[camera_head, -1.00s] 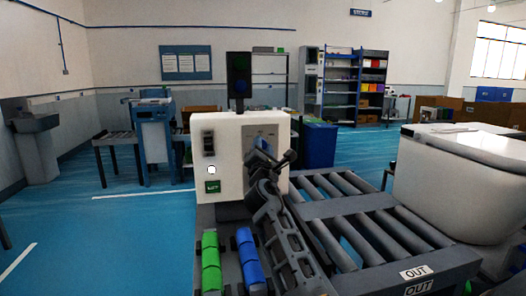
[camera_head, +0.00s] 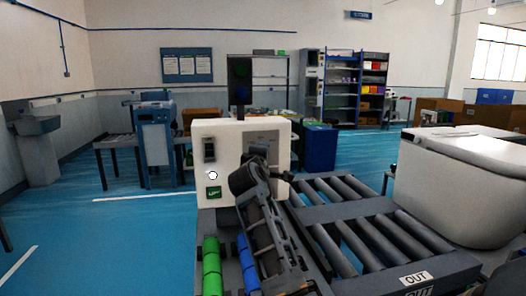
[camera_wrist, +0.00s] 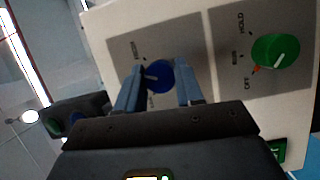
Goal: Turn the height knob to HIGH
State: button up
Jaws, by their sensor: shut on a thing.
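A blue round knob (camera_wrist: 161,75) sits on a grey plate on the white control box (camera_head: 228,133). Its pale pointer mark points to the left in the wrist view, and the small labels around it are too blurred to read. My gripper (camera_wrist: 157,85) is shut on the blue knob, one blue-grey finger on each side of it. A green knob (camera_wrist: 275,51) with HOLD and OFF labels and an orange mark is to the right in the wrist view, apart from the fingers. In the head view my arm hides the blue knob and the gripper's fingertips.
A roller conveyor (camera_head: 405,232) marked OUT runs right of the control box. A dark signal lamp post (camera_head: 239,83) stands behind the box. Green rollers (camera_head: 211,268) lie below at the front. A large white rounded housing (camera_head: 465,190) stands at the right.

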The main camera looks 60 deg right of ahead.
jog(key=shift+m+y+p, duration=1)
jog(key=shift+m+p, duration=0.3)
jog(key=shift+m, duration=1.2)
jog(key=o, duration=1)
jog(key=shift+o, duration=0.2)
jog(key=v, duration=0.7)
jog(key=shift+s+a+b, duration=0.15)
jog(key=shift+a+b, duration=0.2)
jog(key=shift+b, duration=0.05)
jog(key=shift+r, duration=0.15)
